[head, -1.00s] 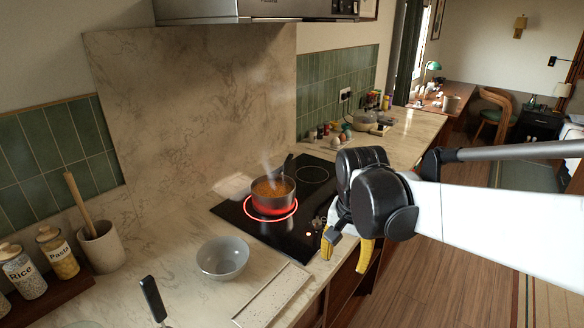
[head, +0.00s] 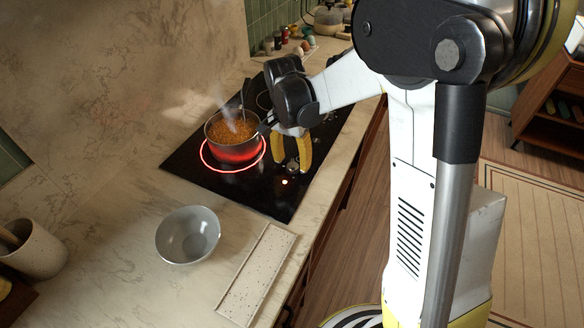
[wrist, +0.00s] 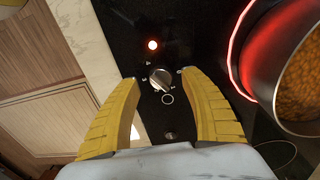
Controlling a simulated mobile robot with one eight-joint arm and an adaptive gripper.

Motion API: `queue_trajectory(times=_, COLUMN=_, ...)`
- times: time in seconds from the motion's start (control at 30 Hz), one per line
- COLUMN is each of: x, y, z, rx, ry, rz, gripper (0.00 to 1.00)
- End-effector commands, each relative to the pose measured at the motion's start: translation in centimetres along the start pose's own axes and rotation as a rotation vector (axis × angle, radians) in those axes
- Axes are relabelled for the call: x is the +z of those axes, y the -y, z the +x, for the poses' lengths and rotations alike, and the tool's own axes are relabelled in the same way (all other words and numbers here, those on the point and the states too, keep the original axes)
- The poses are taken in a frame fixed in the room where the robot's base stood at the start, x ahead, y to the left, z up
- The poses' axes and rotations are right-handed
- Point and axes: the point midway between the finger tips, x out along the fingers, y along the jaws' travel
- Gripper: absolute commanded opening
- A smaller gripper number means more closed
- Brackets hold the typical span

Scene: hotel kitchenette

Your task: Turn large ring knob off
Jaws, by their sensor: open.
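In the wrist view the knob lies between the two fingertips (wrist: 159,77); contact cannot be told. The large burner ring (head: 210,165) glows red under a pot (head: 232,150).
The steaming pot holds orange food and stands close to my gripper. A second, darker control (wrist: 170,135) sits nearer my palm. A grey bowl (head: 188,235) and a speckled board (head: 256,275) lie on the counter in front of the cooktop (head: 265,197).

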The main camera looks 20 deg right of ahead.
Motion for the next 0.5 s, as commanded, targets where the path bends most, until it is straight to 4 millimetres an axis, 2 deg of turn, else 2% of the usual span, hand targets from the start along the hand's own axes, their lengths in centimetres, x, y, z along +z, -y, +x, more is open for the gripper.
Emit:
queue_trajectory(times=0.03, x=0.0, y=0.0, z=0.9, rx=0.0, ry=0.0, rz=0.0, gripper=0.53)
queue_trajectory(times=0.17, x=0.0, y=0.0, z=1.9, rx=0.0, ry=0.0, rz=0.0, gripper=0.53)
queue_trajectory(times=0.47, x=0.0, y=0.0, z=2.0, rx=0.0, ry=0.0, rz=0.0, gripper=0.53)
queue_trajectory(times=0.5, x=0.0, y=0.0, z=2.0, rx=0.0, ry=0.0, rz=0.0, gripper=0.48)
